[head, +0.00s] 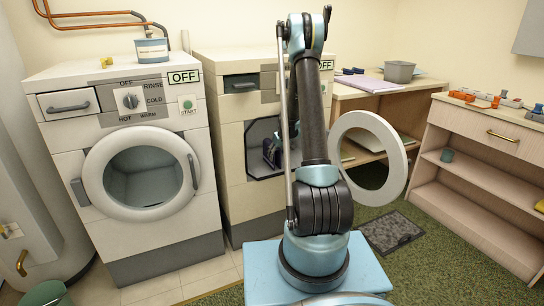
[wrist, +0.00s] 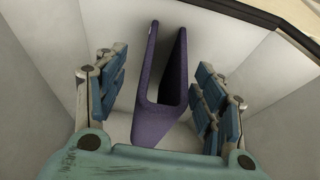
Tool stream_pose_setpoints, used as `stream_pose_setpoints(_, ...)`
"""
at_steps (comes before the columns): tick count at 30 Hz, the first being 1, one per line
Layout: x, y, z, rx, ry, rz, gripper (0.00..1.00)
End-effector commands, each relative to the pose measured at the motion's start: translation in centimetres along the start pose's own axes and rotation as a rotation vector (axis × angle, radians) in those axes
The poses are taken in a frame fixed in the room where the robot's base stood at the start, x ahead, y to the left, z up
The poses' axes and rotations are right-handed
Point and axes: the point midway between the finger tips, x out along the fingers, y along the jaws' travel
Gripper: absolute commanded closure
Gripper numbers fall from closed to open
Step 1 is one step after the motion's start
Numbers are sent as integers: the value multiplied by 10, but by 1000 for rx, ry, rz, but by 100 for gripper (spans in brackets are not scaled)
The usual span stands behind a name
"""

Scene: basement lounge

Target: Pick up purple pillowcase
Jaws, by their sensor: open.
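The purple pillowcase (wrist: 151,118), a dark purple folded cloth standing in a U shape, is inside the pale-walled machine in the wrist view. My gripper (wrist: 162,82) is open there, with one blue-padded finger on each side of the cloth. Gaps show between the pads and the cloth, and the lower end of the cloth is partly hidden by the gripper's body. In the head view my gripper (head: 271,149) is in the open doorway of the right machine (head: 238,125), and the cloth cannot be made out there.
The machine's round door (head: 397,140) stands open to the right of my arm. The left washer (head: 153,255) is closed. A desk (head: 350,97) with a flat lilac item (head: 368,84) and grey bin (head: 399,71) stands behind; a wooden shelf unit (head: 470,180) is at right.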

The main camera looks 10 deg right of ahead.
Motion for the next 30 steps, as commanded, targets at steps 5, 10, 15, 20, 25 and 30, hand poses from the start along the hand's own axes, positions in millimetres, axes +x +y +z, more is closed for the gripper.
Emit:
stream_pose_setpoints(5, 22, -4, -1, -2, 0, 0, 37)
stream_pose_setpoints(10, 38, -4, -1, -1, 0, 0, 37)
stream_pose_setpoints(15, 44, -4, 0, 0, 0, 0, 37)
stream_pose_setpoints(20, 44, -4, 0, 0, 0, 0, 37)
stream_pose_setpoints(25, 44, -4, 0, 0, 0, 0, 66)
stream_pose_setpoints(30, 44, -4, 0, 0, 0, 0, 86)
